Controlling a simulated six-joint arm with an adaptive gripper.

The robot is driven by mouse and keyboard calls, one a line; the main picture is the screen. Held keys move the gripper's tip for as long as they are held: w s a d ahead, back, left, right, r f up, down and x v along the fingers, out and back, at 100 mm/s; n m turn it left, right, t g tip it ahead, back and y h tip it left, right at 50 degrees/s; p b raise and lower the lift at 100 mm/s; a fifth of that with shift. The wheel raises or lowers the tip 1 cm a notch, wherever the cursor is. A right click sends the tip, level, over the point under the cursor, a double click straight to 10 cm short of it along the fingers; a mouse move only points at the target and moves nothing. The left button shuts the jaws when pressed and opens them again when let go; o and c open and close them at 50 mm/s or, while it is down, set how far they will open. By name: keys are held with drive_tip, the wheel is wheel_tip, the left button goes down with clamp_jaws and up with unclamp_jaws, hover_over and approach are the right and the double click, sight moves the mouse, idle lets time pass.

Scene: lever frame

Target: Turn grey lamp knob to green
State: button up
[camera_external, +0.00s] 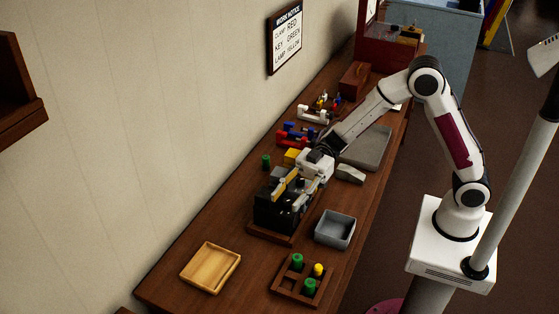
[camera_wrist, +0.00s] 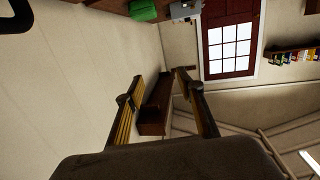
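My gripper (camera_external: 292,188) is over a black boxy unit (camera_external: 268,213) on a wooden base, near its top. I cannot tell if they touch. In the wrist view its two yellow-padded fingers (camera_wrist: 160,73) stand well apart with nothing held between them. I cannot make out a grey lamp knob in either view. A pale grey wedge-shaped thing (camera_external: 350,173) lies on the bench right of the gripper, but I cannot tell what it is. The wall sign (camera_external: 286,38) reads WORK NOTICE, with clamp red, key green and lamp yellow.
A grey bin (camera_external: 335,229), a yellow tray (camera_external: 211,267) and a wooden rack (camera_external: 293,287) with green and yellow pegs stand at the near end of the bench. Red, blue and white fixtures, a yellow block (camera_external: 293,156) and a flat grey tray (camera_external: 370,148) lie farther back.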

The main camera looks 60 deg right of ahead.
drive_tip(key=w+a+r+m+t+h, duration=0.45)
drive_tip(key=a+r+m+t, duration=0.55)
drive_tip(key=t, duration=0.4)
drive_tip(key=s+d+f+m+g+h, duration=0.2)
drive_tip(key=d+f+m+h, duration=0.4)
drive_tip(key=d+f+h, duration=0.3)
drive_tip(key=s+d+f+m+g+h, duration=0.3)
drive_tip(key=d+f+h, duration=0.7)
drive_tip(key=d, duration=0.7)
drive_tip(key=s+m, duration=0.2)
drive_tip(key=m, duration=0.2)
drive_tip(key=shift+f+h, duration=0.1)
drive_tip(key=shift+h, duration=0.15)
drive_tip(key=shift+w, duration=0.1)
